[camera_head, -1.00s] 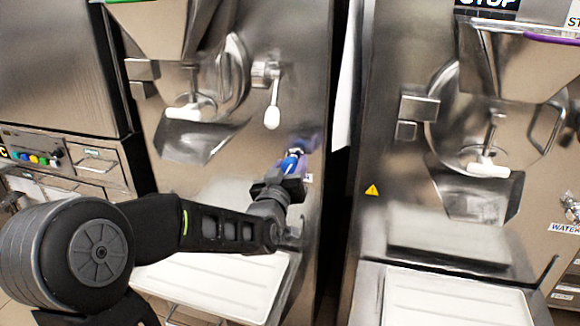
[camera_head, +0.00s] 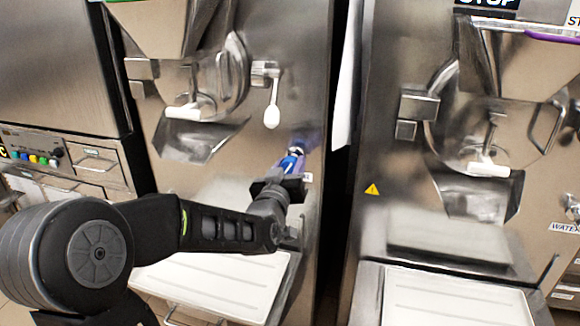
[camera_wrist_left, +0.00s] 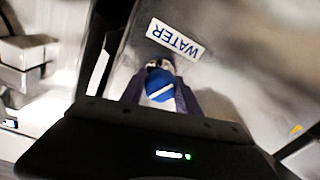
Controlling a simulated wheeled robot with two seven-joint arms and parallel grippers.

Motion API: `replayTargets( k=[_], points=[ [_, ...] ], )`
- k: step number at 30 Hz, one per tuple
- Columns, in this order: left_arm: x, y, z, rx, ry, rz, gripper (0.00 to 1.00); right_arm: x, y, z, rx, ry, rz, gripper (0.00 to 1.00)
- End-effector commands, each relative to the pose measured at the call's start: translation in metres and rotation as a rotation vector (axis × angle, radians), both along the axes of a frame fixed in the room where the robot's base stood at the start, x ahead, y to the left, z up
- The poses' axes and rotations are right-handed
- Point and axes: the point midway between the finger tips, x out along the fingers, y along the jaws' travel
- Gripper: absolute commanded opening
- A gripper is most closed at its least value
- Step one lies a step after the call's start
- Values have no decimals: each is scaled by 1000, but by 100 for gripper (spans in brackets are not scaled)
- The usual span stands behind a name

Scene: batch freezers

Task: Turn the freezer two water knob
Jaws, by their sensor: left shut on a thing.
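The blue water knob (camera_head: 291,163) is on the front of the left machine, low on its right side. In the left wrist view, the round blue knob (camera_wrist_left: 160,84) has a white stripe across it. A white label reading WATER (camera_wrist_left: 175,40) is beside it, upside down in that view. My left gripper (camera_head: 295,158) is at the knob, with its fingers on either side. The left wrist view shows the fingers (camera_wrist_left: 160,92) closed around the knob. The knob's base is partly hidden by the fingers. My right gripper is not in view.
A white-handled lever (camera_head: 272,103) hangs above the knob. A white tray (camera_head: 222,285) is below my left arm. A second machine (camera_head: 400,200) with a yellow warning sticker (camera_head: 372,189) stands to the right, across a dark narrow gap.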

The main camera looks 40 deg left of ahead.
Motion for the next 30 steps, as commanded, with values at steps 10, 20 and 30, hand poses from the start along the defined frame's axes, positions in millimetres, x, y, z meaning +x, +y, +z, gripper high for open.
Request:
replayTargets(
  k=[10, 20, 30],
  points=[
    [-1, 1, -2, 199, 70, 3, 0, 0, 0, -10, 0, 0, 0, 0],
    [0, 1, -2, 488, 172, 2, 0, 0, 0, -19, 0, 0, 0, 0],
    [0, 1, -1, 781, 272, 2, 0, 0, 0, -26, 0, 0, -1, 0]
  ],
)
